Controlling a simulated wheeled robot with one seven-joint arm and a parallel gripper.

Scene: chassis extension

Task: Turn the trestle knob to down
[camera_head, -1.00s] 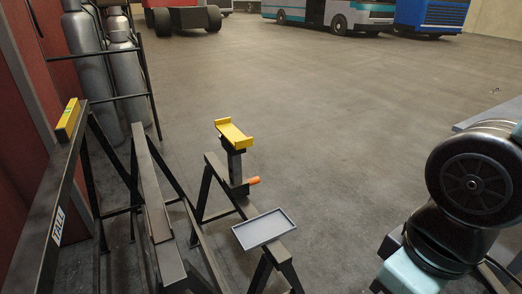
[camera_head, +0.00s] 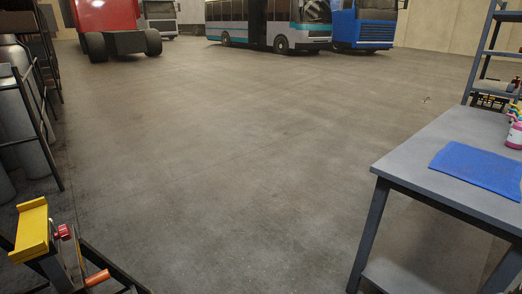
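The trestle's yellow U-shaped head (camera_head: 32,228) shows at the lower left edge of the head view. A small red knob (camera_head: 63,231) sits on the side of its post, just right of the yellow head. An orange handle (camera_head: 97,278) sticks out lower on the same post, pointing right. I cannot tell which of the two is the task's knob, nor its setting. The lower part of the trestle is cut off by the frame. My gripper is not in view.
A grey table (camera_head: 440,140) with a blue mat (camera_head: 480,170) stands at the right, with a shelf rack (camera_head: 480,50) behind it. Gas cylinders (camera_head: 22,125) in a black frame stand at the left. The floor between is clear. Parked vehicles stand far back.

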